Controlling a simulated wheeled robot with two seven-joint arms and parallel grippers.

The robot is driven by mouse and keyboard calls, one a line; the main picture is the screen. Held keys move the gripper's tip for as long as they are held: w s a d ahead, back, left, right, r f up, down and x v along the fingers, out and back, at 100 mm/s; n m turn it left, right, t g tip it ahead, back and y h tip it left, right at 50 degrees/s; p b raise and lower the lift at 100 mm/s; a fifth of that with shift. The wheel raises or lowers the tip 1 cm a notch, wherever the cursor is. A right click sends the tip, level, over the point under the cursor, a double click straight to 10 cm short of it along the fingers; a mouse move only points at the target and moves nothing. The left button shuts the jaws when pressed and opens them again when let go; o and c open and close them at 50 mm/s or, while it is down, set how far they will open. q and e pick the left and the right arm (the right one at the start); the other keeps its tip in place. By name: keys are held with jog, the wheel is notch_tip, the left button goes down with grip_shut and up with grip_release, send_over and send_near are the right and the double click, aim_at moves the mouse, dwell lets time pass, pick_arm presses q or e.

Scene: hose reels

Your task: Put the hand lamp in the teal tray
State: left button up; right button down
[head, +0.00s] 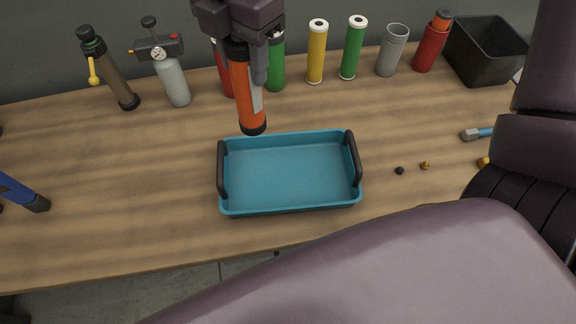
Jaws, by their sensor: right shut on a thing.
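The hand lamp (244,92) looks like an orange cylinder with black ends and a pale strip on its side. My right gripper (247,50) comes down from the top of the head view and is shut on its upper part. The lamp hangs nearly upright, its lower end close to the back rim of the teal tray in the picture. I cannot tell its exact height. The teal tray (288,176) is empty, with black handles at its left and right ends. My left gripper does not show.
Along the back stand bottles, a gas cylinder (172,80), green and yellow tubes (317,55), a grey cup (391,52) and a black bin (484,50). A blue-handled tool (18,190) lies left. Small fittings (424,165) lie right of the tray. My arm covers the lower right.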

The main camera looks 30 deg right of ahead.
aim_at(254, 128)
jog(key=shift+s+r+n, duration=0.15)
jog(key=shift+r+n, duration=0.1)
jog(key=shift+n, duration=0.35)
jog(key=shift+f+n, duration=0.1)
jog(key=shift+n, duration=0.2)
notch_tip(254, 128, down, 15)
jog(key=shift+s+b, duration=0.1)
jog(key=shift+b, duration=0.6)
notch_tip(254, 128, down, 5)
jog(key=shift+r, duration=0.2)
jog(key=shift+f, duration=0.2)
jog(key=c, duration=0.8)
grip_release()
